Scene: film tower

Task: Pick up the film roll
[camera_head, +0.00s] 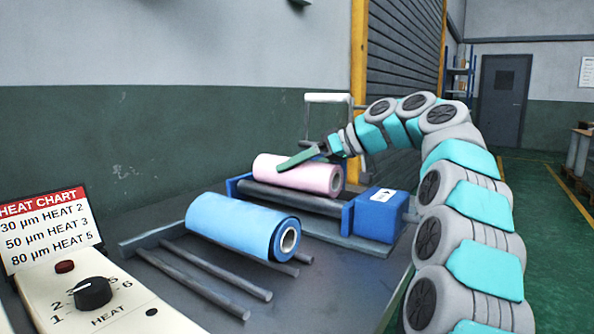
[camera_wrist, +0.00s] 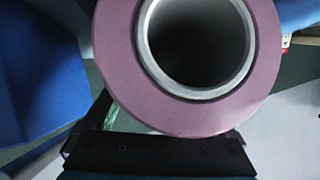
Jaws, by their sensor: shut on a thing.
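A pink film roll (camera_head: 285,171) lies level at the dark roller between two blue end blocks in the head view. I cannot tell whether it rests on the roller or is slightly clear of it. In the wrist view its pink end face (camera_wrist: 115,60) and grey hollow core fill the upper middle. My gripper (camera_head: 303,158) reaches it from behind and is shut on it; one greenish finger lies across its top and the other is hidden. A blue film roll (camera_head: 235,222) lies on a rack of dark rods in front.
A blue block with a white arrow label (camera_head: 382,212) stands right of the pink roll. A heat dial panel (camera_head: 110,305) and a heat chart (camera_head: 45,225) are at the front left. A white bent frame (camera_head: 328,98) rises behind the roll.

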